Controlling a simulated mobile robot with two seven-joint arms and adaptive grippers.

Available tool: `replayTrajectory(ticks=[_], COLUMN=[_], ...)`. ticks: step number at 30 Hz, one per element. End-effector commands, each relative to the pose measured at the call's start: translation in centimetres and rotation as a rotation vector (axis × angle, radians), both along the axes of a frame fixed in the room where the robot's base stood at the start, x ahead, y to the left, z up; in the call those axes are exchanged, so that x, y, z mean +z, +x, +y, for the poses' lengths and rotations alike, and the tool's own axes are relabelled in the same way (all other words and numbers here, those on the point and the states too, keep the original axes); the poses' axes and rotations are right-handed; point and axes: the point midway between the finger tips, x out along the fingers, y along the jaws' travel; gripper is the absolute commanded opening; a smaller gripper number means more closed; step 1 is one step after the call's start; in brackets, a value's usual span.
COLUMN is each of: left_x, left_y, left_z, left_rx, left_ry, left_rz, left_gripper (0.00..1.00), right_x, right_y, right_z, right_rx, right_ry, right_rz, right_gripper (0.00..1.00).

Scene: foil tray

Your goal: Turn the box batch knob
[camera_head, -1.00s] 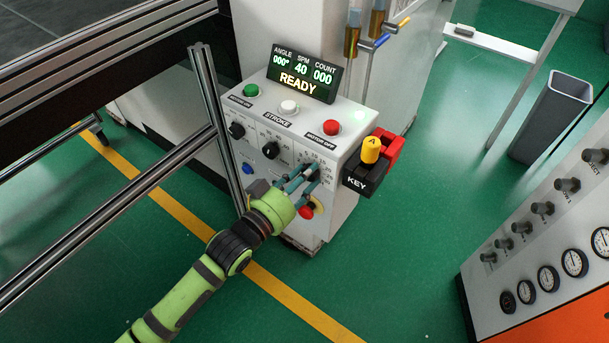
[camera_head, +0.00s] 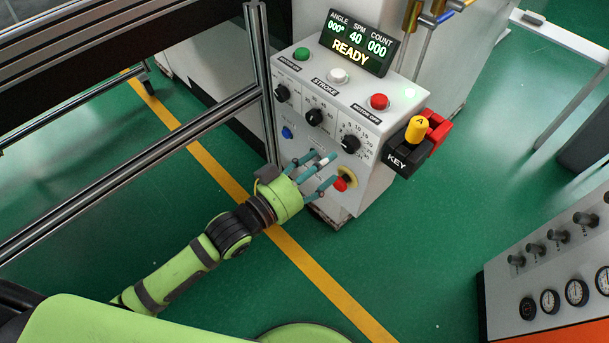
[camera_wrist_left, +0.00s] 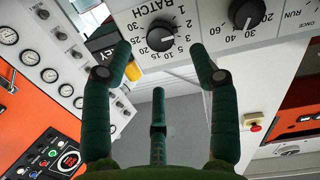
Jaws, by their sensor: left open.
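The batch knob (camera_head: 350,143) is a round black dial with a white mark, the rightmost on the sloped face of the grey control box (camera_head: 370,190). Its number scale shows around it. My left gripper (camera_head: 328,166), with green-blue fingers, is open and empty, just below and left of the knob in the head view, apart from it. In the left wrist view the batch knob (camera_wrist_left: 160,36) and its BATCH label show between and beyond the two upper fingertips; a third finger is below. My right gripper is not in view.
A red button (camera_head: 341,184) on a yellow ring is close to the fingers. Another black knob (camera_head: 314,117) is left of the batch knob. The black key block (camera_head: 405,157) with a yellow selector juts out at the right. A metal post (camera_head: 262,85) stands left of the box.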

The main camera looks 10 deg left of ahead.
Motion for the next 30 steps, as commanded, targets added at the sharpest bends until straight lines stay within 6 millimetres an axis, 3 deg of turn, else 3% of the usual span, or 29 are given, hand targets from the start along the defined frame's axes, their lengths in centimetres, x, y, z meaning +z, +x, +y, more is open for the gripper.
replayTrajectory(ticks=[3, 9, 30], left_x=[-0.1, 0.0, -0.5], left_y=[-2.0, -3.6, -3.7], left_z=[1.5, 2.8, 3.2], left_rx=[-0.002, 0.0, 0.008], left_ry=[0.003, 0.0, 0.009], left_rz=[0.004, 0.002, 0.009], left_gripper=[0.6, 0.6, 0.6], right_x=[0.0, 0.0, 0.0], right_y=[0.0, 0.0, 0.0], right_z=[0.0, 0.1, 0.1], right_rx=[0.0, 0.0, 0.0], right_ry=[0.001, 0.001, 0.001], right_rz=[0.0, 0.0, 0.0], right_gripper=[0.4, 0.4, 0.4])
